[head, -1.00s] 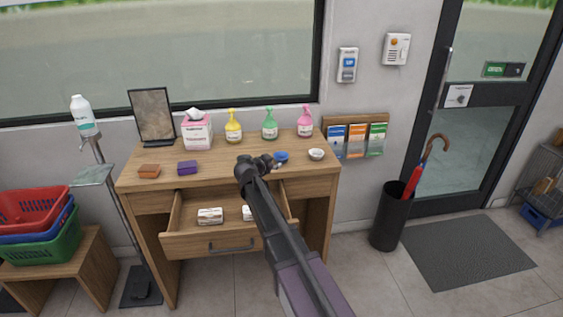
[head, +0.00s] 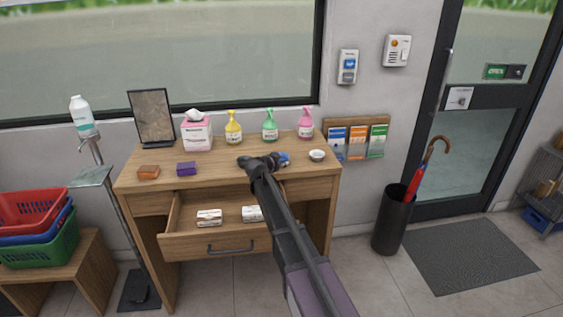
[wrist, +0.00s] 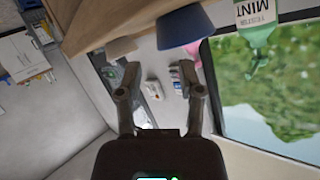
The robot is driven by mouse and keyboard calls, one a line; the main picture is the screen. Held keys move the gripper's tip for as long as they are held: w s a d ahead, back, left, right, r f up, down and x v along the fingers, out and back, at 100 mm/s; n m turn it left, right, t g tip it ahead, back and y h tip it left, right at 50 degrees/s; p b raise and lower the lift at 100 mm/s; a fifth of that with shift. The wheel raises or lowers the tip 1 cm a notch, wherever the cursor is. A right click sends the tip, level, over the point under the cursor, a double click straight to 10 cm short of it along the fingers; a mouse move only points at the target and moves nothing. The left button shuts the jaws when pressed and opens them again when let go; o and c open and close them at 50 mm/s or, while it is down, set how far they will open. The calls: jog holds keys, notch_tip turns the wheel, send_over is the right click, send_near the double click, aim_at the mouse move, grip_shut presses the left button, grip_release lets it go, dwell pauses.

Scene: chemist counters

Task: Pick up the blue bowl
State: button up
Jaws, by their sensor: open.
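The blue bowl (head: 284,158) sits on the right part of the wooden desk top, partly hidden by my gripper in the head view. In the wrist view the blue bowl (wrist: 185,26) is near the top, beyond the right fingertip and not between the fingers. My gripper (wrist: 160,72) is open, with nothing between its fingers. In the head view my gripper (head: 268,161) is over the desk, right beside the bowl; whether it touches the bowl I cannot tell.
A white bowl (head: 317,155) stands just right of the blue one. Yellow, green (head: 270,126) and pink (head: 306,124) bottles stand behind. The drawer (head: 217,243) below is open, with small boxes inside.

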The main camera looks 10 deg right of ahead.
jog(key=shift+b+x, duration=0.7)
jog(key=shift+x, duration=1.6)
grip_shut()
